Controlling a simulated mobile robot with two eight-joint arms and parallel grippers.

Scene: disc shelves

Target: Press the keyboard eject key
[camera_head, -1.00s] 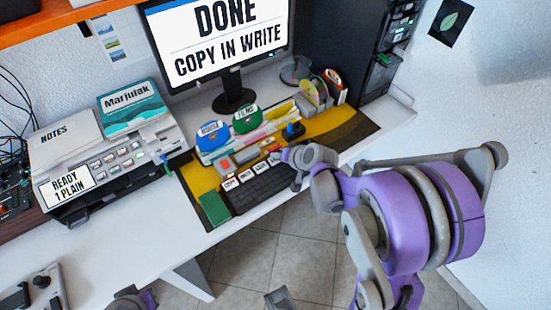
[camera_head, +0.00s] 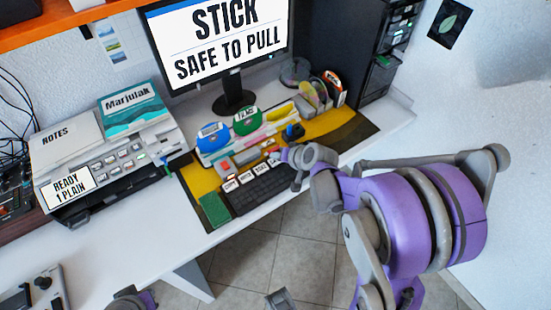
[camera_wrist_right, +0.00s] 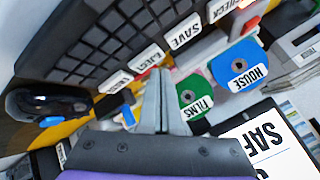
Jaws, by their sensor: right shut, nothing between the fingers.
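The black keyboard (camera_head: 262,192) lies on the desk with a row of white labelled keys along its back edge. In the right wrist view the keyboard (camera_wrist_right: 85,45) shows a key labelled EJECT (camera_wrist_right: 147,57) beside one labelled SAVE (camera_wrist_right: 184,31). My right gripper (camera_wrist_right: 163,78) is shut and empty, its tips close to the EJECT key. I cannot tell whether they touch it. In the head view my right gripper (camera_head: 294,163) is over the keyboard's right end and hides part of the key row.
The monitor (camera_head: 216,45) reads STICK, SAFE TO PULL. Blue HOUSE (camera_head: 212,138) and green FILMS (camera_head: 246,120) discs stand behind the keyboard. A printer (camera_head: 110,160) is at left, and a dark tower (camera_head: 340,50) at back right.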

